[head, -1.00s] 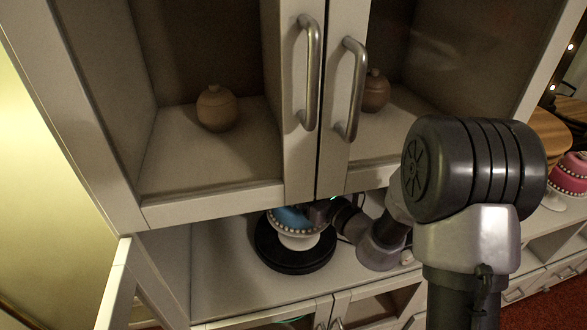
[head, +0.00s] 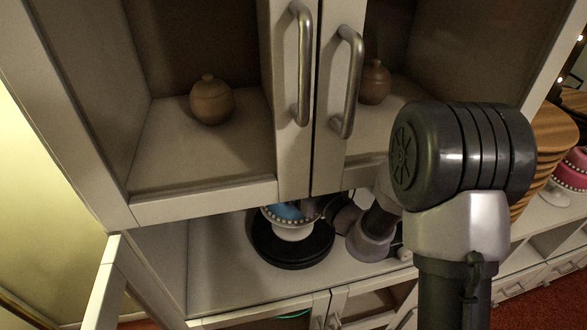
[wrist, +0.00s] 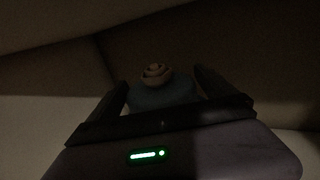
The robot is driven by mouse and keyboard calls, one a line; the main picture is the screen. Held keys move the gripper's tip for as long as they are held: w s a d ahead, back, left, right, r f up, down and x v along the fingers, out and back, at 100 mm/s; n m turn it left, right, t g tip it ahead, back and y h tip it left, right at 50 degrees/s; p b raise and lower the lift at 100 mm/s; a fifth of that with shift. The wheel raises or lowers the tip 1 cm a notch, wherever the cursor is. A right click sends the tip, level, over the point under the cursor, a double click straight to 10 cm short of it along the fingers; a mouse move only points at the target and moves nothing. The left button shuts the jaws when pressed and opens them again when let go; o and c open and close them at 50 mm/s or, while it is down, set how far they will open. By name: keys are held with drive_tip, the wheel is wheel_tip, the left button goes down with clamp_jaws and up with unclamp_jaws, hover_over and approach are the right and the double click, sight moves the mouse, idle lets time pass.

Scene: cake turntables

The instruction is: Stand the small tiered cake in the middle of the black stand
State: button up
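The small tiered cake (head: 286,213) has a blue tier with white beads and a white lower part. It is over the black stand (head: 294,255), a round disc, toward its back half. Whether its base touches the stand is hard to tell. The upper cabinet's edge hides the cake's top in the head view. In the dark wrist view, the cake (wrist: 158,94) with a pale swirled top sits between the two fingers of my gripper (wrist: 160,80). The fingers appear to press its sides. In the head view the fingers are mostly hidden.
The upper cabinet (head: 205,198) hangs low over the shelf (head: 222,275), with brown lidded jars (head: 211,100) inside. An open door (head: 105,285) stands at left. A pink tiered cake (head: 574,170) and stacked wooden rounds (head: 553,130) are at right. The shelf left of the stand is clear.

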drive_tip(key=v, duration=1.2)
drive_tip(key=shift+s, duration=0.1)
